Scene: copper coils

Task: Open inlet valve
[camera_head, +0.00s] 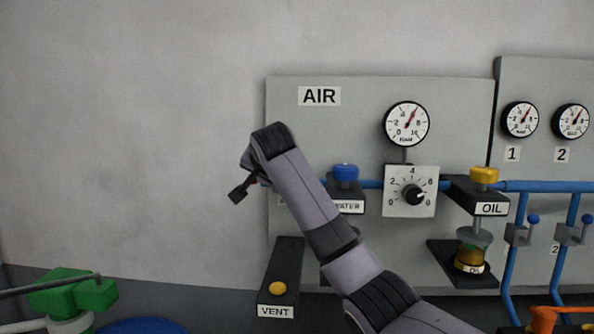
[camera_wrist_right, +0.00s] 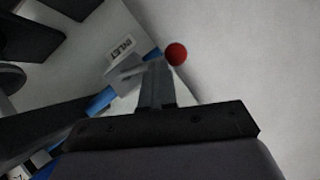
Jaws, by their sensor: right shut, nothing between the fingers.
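The inlet valve shows in the right wrist view as a red ball knob (camera_wrist_right: 176,54) beside a grey valve body (camera_wrist_right: 126,76) on a blue pipe. The INLET label (camera_wrist_right: 121,47) is next to it. My right gripper (camera_wrist_right: 156,68) is shut and empty, its fingertips close to the left of and below the red knob; I cannot tell whether they touch. In the head view my right gripper (camera_head: 238,194) is at the left edge of the AIR panel (camera_head: 380,95), and my arm hides most of the inlet valve. My left gripper is not in view.
On the panel are a blue WATER knob (camera_head: 345,172), a dial (camera_head: 414,194), a gauge (camera_head: 407,124), a yellow OIL knob (camera_head: 484,175) and a yellow VENT button (camera_head: 278,288). The wall left of the panel is bare. Green equipment (camera_head: 80,291) stands at lower left.

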